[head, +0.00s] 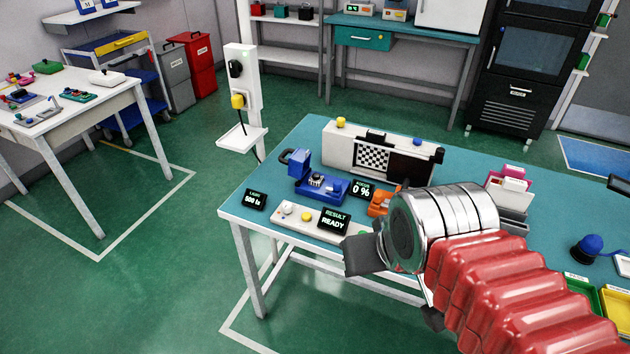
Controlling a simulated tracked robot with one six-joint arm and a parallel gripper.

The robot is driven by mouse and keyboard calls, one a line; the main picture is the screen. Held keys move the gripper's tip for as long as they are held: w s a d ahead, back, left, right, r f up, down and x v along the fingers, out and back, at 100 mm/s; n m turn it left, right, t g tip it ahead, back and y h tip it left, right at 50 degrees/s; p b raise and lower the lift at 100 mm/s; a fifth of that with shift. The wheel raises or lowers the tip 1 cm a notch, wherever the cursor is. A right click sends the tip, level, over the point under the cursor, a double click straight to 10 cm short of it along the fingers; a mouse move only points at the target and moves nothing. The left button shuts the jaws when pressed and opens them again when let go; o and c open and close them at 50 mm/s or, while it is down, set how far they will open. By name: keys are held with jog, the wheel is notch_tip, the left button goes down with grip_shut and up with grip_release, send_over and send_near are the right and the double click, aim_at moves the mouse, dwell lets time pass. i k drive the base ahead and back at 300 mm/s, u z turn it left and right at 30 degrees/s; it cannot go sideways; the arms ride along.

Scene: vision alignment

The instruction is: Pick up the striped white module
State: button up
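I cannot clearly make out a striped white module. A small white module with a dark reddish part (106,77) lies on the white table at the left, but it is too small to show stripes. My gripper (398,286) is over the front edge of the teal bench, seen from behind past my silver wrist. Its two dark fingers stand apart with nothing visible between them. My wrist and red-sleeved arm hide part of the bench.
The teal bench (290,165) holds a white unit with a checkerboard (345,145), a blue fixture (320,186), a button panel (296,214), small displays and a card holder (512,190). The white table (75,125) holds several small modules. Green floor (170,270) lies clear between them.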

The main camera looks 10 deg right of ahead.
aim_at(316, 180)
jog(key=u, duration=0.05)
jog(key=k, duration=1)
jog(key=z, duration=0.75)
jog(key=i, duration=1.6)
